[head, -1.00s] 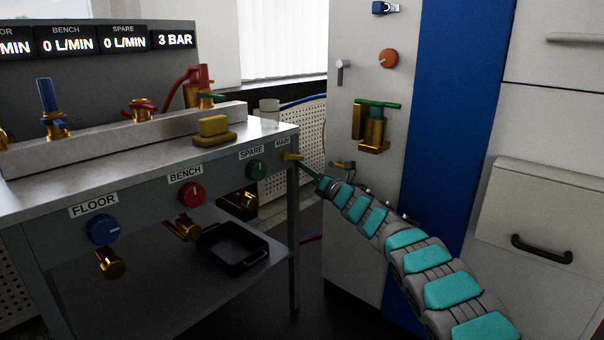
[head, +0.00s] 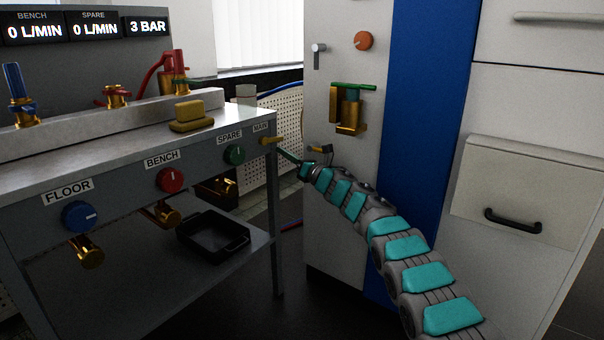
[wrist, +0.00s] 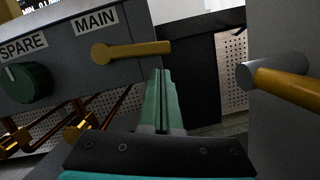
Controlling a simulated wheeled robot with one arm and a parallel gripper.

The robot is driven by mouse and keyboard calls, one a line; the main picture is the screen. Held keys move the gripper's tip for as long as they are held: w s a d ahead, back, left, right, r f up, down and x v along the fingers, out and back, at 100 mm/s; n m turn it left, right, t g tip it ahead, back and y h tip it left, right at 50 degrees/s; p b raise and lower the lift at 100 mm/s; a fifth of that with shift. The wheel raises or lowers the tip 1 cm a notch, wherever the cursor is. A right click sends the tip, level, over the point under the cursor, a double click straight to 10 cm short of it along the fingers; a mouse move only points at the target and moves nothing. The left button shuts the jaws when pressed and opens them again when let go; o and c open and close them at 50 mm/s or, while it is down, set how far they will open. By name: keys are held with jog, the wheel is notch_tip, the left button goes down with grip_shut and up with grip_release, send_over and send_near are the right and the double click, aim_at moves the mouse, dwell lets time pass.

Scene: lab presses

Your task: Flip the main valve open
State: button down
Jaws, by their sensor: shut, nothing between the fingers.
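The main valve is a yellow lever (wrist: 130,50) under the MAIN label on the grey bench front. In the wrist view it lies nearly level, its round hub at left and its handle pointing right. It also shows small in the head view (head: 271,141), at the right end of the bench front. My gripper (wrist: 161,72) is shut and empty, its green fingers side by side. The fingertips are just below the handle in the wrist view; I cannot tell whether they touch it. In the head view my gripper (head: 282,153) is beside the lever's right end.
A green SPARE knob (wrist: 27,83) is left of the lever. A cabinet (head: 340,230) stands close on the right, with a yellow-ended handle (wrist: 290,87) sticking out. A black tray (head: 213,238) sits on the lower shelf. The display (head: 148,27) reads 3 BAR.

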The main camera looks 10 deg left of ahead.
notch_tip(320, 180, down, 3)
jog(key=shift+r, duration=0.2)
jog(key=shift+s+d+f, duration=0.1)
jog(key=shift+s+d, duration=0.1)
jog(key=shift+d, duration=0.05)
jog(key=shift+s+d, duration=0.15)
jog(key=shift+d, duration=0.2)
jog(key=v, duration=0.8)
jog(key=shift+d+f, duration=0.2)
jog(key=shift+d, duration=0.15)
jog(key=shift+s, duration=0.1)
